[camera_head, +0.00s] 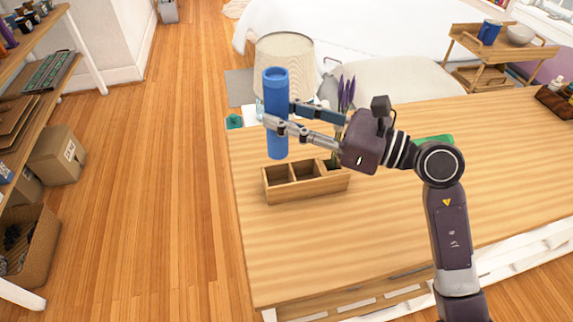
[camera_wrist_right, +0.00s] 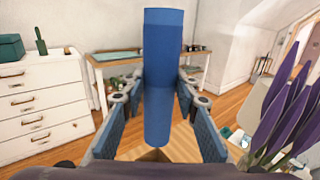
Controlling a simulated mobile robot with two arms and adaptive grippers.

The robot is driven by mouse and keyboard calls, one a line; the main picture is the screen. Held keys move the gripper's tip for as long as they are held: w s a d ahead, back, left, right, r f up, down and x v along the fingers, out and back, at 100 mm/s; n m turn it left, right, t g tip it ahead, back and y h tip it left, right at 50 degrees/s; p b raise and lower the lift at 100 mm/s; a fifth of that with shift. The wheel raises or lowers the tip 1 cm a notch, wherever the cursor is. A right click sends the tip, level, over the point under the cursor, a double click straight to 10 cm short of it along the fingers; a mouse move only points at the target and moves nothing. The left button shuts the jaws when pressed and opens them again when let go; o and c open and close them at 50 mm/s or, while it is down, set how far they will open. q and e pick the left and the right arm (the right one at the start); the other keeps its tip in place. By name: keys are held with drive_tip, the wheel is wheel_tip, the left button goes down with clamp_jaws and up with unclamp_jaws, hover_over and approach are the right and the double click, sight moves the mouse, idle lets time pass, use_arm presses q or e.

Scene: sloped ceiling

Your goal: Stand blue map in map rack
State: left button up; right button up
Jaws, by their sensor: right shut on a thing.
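The blue map (camera_head: 276,85) is an upright blue roll, and my right gripper (camera_head: 275,124) is shut on it about its middle. In the right wrist view the blue map (camera_wrist_right: 164,55) stands between the two fingers (camera_wrist_right: 158,98). The map rack (camera_head: 298,190) is a low wooden box with open compartments on the table. The map's lower end shows in front of the rack's back left part in the head view; I cannot tell its height above it. In the wrist view only a bit of wood shows under the roll. My left gripper is not in view.
Purple flowers (camera_head: 346,93) stand at the rack's right compartment, close to my right gripper. A lamp (camera_head: 284,52) is behind the map. A green item (camera_head: 433,140) lies behind my arm. The front of the wooden table (camera_head: 330,245) is clear.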

wheel_tip(320, 180, down, 12)
idle(0.4)
drive_tip(key=shift+f, duration=0.2)
drive_tip(key=shift+f+b, duration=0.15)
drive_tip(key=shift+b, duration=0.2)
drive_tip(key=o, duration=1.2)
drive_tip(key=shift+o, duration=0.2)
